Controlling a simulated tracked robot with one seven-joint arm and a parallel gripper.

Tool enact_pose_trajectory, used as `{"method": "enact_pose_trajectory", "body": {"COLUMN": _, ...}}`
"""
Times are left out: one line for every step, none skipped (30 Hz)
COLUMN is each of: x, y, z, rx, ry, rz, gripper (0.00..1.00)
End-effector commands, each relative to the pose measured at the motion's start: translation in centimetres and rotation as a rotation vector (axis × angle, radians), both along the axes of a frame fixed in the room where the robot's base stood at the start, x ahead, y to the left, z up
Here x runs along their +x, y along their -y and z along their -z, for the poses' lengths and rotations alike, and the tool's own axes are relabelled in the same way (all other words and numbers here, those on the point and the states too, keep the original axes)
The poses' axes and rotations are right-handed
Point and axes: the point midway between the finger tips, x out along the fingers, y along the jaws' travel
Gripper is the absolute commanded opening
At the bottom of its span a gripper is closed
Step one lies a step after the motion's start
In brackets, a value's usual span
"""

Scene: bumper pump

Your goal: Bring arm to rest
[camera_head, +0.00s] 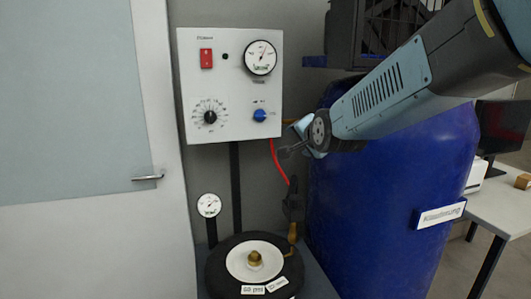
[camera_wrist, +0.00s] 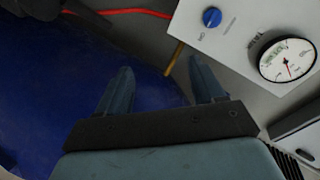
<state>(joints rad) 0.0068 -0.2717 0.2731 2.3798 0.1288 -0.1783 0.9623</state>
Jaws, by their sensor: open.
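My gripper (camera_wrist: 160,88) is open and empty in the wrist view, its two blue-grey fingers apart with the blue barrel behind them. In the head view my arm reaches in from the upper right, and my gripper (camera_head: 290,150) points left, in front of the barrel's left upper edge and near the control panel's lower right corner. The white control panel (camera_head: 232,70) carries a red switch (camera_head: 206,58), a gauge (camera_head: 260,57), a dial (camera_head: 210,117) and a blue knob (camera_head: 260,115). The knob also shows in the wrist view (camera_wrist: 212,17). The gripper appears apart from the panel.
The large blue barrel (camera_head: 370,220) stands right of the panel. A red hose (camera_head: 278,165) hangs below the panel. Below stand a round black bumper (camera_head: 222,270) with a white disc and a small gauge (camera_head: 209,205). A white door (camera_head: 80,220) is left; a table (camera_head: 505,205) is right.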

Motion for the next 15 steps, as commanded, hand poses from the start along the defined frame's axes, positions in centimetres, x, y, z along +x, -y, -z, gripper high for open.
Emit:
{"method": "enact_pose_trajectory", "body": {"x": -1.5, "y": 1.2, "z": -0.1, "rx": -0.075, "ry": -0.028, "rz": -0.01, "gripper": 0.68}}
{"method": "enact_pose_trajectory", "body": {"x": -2.4, "y": 1.9, "z": 0.1, "rx": -0.124, "ry": -0.051, "rz": -0.02, "gripper": 0.68}}
{"method": "enact_pose_trajectory", "body": {"x": -3.6, "y": 2.9, "z": 0.3, "rx": -0.188, "ry": -0.084, "rz": -0.034, "gripper": 0.68}}
{"method": "enact_pose_trajectory", "body": {"x": -4.6, "y": 3.6, "z": 0.5, "rx": -0.235, "ry": -0.107, "rz": -0.047, "gripper": 0.68}}
{"method": "enact_pose_trajectory", "body": {"x": -5.6, "y": 4.3, "z": 0.7, "rx": -0.281, "ry": -0.133, "rz": -0.062, "gripper": 0.68}}
{"method": "enact_pose_trajectory", "body": {"x": -6.9, "y": 5.2, "z": 1.0, "rx": -0.34, "ry": -0.166, "rz": -0.082, "gripper": 0.68}}
{"method": "enact_pose_trajectory", "body": {"x": -8.0, "y": 5.9, "z": 1.2, "rx": -0.381, "ry": -0.192, "rz": -0.098, "gripper": 0.68}}
{"method": "enact_pose_trajectory", "body": {"x": -9.1, "y": 6.6, "z": 1.4, "rx": -0.422, "ry": -0.218, "rz": -0.116, "gripper": 0.68}}
{"method": "enact_pose_trajectory", "body": {"x": -10.6, "y": 7.4, "z": 1.7, "rx": -0.475, "ry": -0.254, "rz": -0.142, "gripper": 0.68}}
{"method": "enact_pose_trajectory", "body": {"x": -11.7, "y": 8.1, "z": 1.9, "rx": -0.513, "ry": -0.281, "rz": -0.164, "gripper": 0.68}}
{"method": "enact_pose_trajectory", "body": {"x": -12.9, "y": 8.7, "z": 2.2, "rx": -0.549, "ry": -0.307, "rz": -0.186, "gripper": 0.68}}
{"method": "enact_pose_trajectory", "body": {"x": -14.5, "y": 9.5, "z": 2.4, "rx": -0.594, "ry": -0.342, "rz": -0.218, "gripper": 0.68}}
{"method": "enact_pose_trajectory", "body": {"x": -15.7, "y": 10.1, "z": 2.7, "rx": -0.624, "ry": -0.368, "rz": -0.243, "gripper": 0.68}}
{"method": "enact_pose_trajectory", "body": {"x": -16.8, "y": 10.6, "z": 2.9, "rx": -0.654, "ry": -0.392, "rz": -0.269, "gripper": 0.68}}
{"method": "enact_pose_trajectory", "body": {"x": -18.3, "y": 11.3, "z": 3.3, "rx": -0.688, "ry": -0.425, "rz": -0.303, "gripper": 0.68}}
